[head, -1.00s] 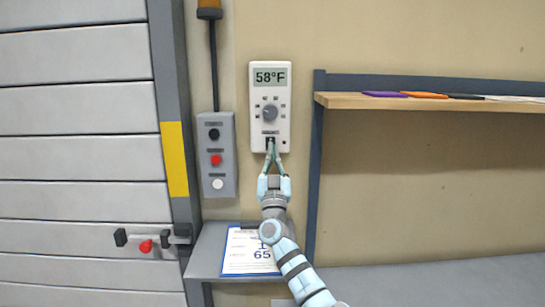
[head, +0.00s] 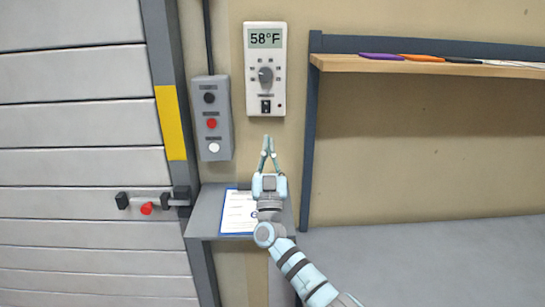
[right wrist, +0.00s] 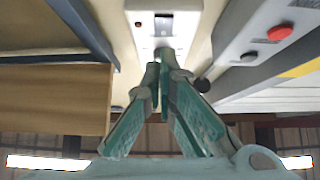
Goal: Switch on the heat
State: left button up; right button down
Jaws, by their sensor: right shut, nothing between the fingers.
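The white thermostat (head: 281,99) hangs on the beige wall, its display (head: 265,38) reading 58°F. A grey dial (head: 265,76) sits at its middle. A small black rocker switch (head: 266,106) is near its bottom edge; I cannot tell which side is pressed. My right gripper (head: 267,140) is shut and empty, its fingertips below the thermostat and apart from the switch. In the right wrist view the gripper (right wrist: 158,72) points toward the switch (right wrist: 163,23) on the thermostat (right wrist: 144,40). My left gripper is not in view.
A grey button box (head: 223,115) with black, red and white buttons is left of the thermostat. A small grey shelf (head: 208,213) below holds a clipboard (head: 235,217). A wooden shelf (head: 400,66) juts out at right. A shutter door (head: 70,110) fills the left.

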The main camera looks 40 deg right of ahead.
jog(key=f, duration=0.1)
jog(key=s+a+f, duration=0.1)
jog(key=f, duration=0.1)
jog(key=shift+s+a+f, duration=0.1)
jog(key=shift+s+a, duration=0.15)
jog(key=shift+a, duration=0.05)
dwell(0.3)
